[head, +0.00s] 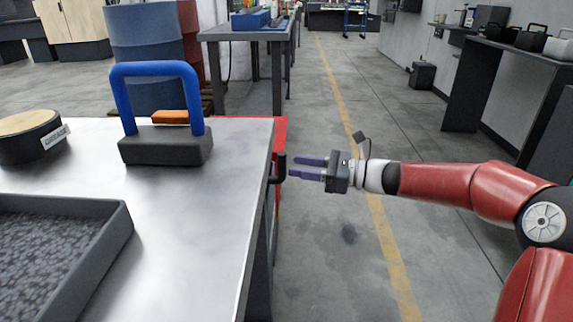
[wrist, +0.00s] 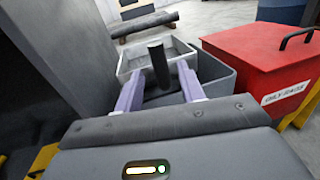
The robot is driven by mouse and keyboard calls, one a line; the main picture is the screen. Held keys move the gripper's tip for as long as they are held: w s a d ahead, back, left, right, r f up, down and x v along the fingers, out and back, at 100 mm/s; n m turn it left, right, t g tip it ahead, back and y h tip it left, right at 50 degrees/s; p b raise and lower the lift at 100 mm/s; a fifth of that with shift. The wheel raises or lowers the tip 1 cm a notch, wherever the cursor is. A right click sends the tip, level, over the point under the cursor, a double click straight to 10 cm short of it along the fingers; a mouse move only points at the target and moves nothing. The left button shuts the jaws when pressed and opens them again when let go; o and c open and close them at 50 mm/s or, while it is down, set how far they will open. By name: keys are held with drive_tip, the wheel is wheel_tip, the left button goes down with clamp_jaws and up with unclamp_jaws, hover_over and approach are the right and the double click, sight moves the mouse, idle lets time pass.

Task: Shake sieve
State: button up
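A light grey square frame (wrist: 130,66), which looks like the sieve, shows in the wrist view over a dark grey bin (wrist: 218,80). A dark upright handle (wrist: 158,66) stands at its near side. In the head view a similar black handle (head: 278,166) shows beside the table's right edge; the frame is hidden there. My gripper (head: 296,167) is open and level, its purple fingers pointing left towards the handle. In the wrist view my gripper (wrist: 160,70) has one finger on each side of the handle in the picture; I cannot tell whether they touch it.
A metal table (head: 190,240) holds a gravel-filled tray (head: 112,240), a round dark container (head: 28,145) and a dark block with a blue handle (head: 165,145). A red lidded box (wrist: 265,62) stands right of the bin. The floor (head: 340,270) right of the table is clear.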

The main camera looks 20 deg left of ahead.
sight(282, 177)
drive_tip(key=a, duration=0.5)
drive_tip(key=shift+s+a, duration=0.1)
drive_tip(key=shift+s, duration=0.05)
clamp_jaws()
